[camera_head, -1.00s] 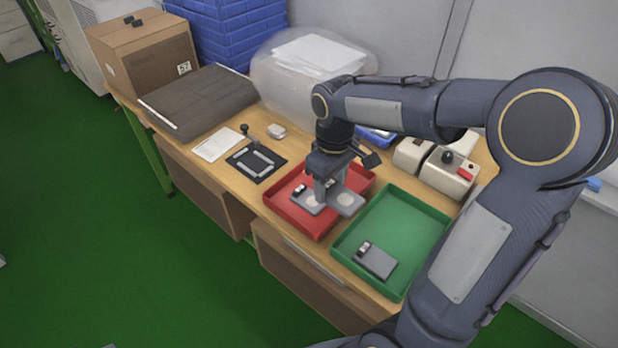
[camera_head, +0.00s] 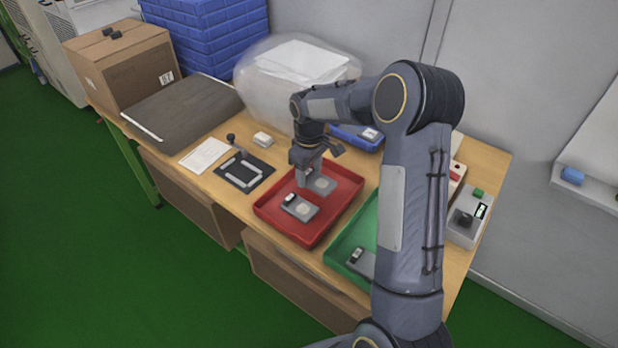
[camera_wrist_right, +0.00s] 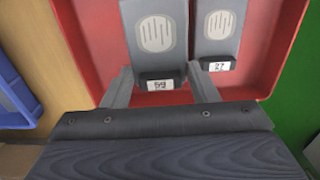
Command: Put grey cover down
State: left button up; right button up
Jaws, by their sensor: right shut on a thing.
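My right gripper (camera_head: 306,178) is over the back part of the red tray (camera_head: 262,206). It is shut on a grey cover (camera_head: 321,184) with a pale oval patch. In the right wrist view, the fingers (camera_wrist_right: 160,85) close on the dark end block of this cover (camera_wrist_right: 154,30), which carries a white label. I cannot tell whether the held cover touches the tray floor. A second grey cover (camera_head: 303,211) lies in the tray; it also shows to the right of the held one in the right wrist view (camera_wrist_right: 217,22). My left gripper is not in view.
A green tray (camera_head: 345,241) holding a grey piece (camera_head: 361,261) stands to the right, partly hidden by my right arm. A blue tray (camera_head: 345,138) is behind. A black frame fixture (camera_head: 263,175) and white sheet (camera_head: 203,156) lie left. A grey control box (camera_head: 467,222) stands right.

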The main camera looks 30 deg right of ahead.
aim_at(309, 179)
jog(key=shift+w+d+f, duration=0.1)
jog(key=shift+w+f, duration=0.1)
jog(key=shift+f, duration=1.6)
jog(key=shift+f, duration=0.25)
jog(key=o, duration=0.7)
jog(key=shift+r, duration=0.1)
